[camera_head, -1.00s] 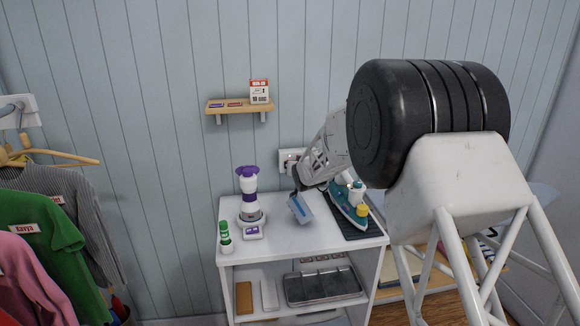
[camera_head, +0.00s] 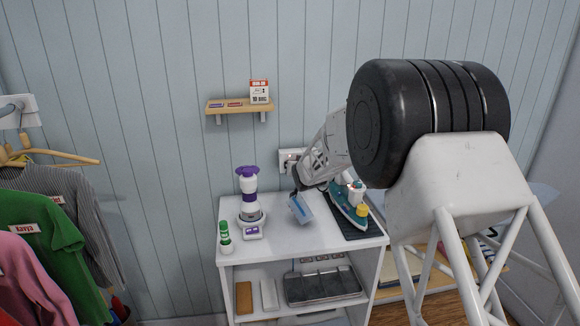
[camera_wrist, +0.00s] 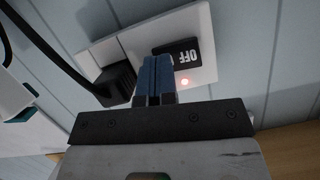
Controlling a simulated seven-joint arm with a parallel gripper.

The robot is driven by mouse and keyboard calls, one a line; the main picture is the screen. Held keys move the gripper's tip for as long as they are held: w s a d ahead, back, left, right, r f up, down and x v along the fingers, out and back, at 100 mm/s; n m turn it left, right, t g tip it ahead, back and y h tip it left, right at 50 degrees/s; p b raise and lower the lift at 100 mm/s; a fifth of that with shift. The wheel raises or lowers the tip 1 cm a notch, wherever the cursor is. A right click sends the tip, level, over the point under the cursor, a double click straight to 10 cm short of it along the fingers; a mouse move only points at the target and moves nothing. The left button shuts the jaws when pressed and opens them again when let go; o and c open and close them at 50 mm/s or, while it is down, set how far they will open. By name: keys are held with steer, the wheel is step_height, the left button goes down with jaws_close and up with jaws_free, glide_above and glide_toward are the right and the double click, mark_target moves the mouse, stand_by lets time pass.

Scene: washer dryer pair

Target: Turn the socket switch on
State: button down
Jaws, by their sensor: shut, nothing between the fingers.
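The wall socket (camera_head: 285,157) is a white plate on the blue panelled wall, partly hidden behind my arm in the head view. In the wrist view the socket plate (camera_wrist: 205,30) runs at a slant. A black plug (camera_wrist: 117,83) with a cable sits just left of the fingers.
A white cabinet (camera_head: 275,240) stands below the socket. A small wooden shelf (camera_head: 238,107) hangs above, left of the socket.

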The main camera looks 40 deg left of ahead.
steer(key=shift+r, duration=0.15)
steer(key=shift+s+d, duration=1.75)
steer(key=shift+s+d, duration=0.1)
steer(key=shift+d, duration=0.05)
steer(key=shift+v, duration=3.8)
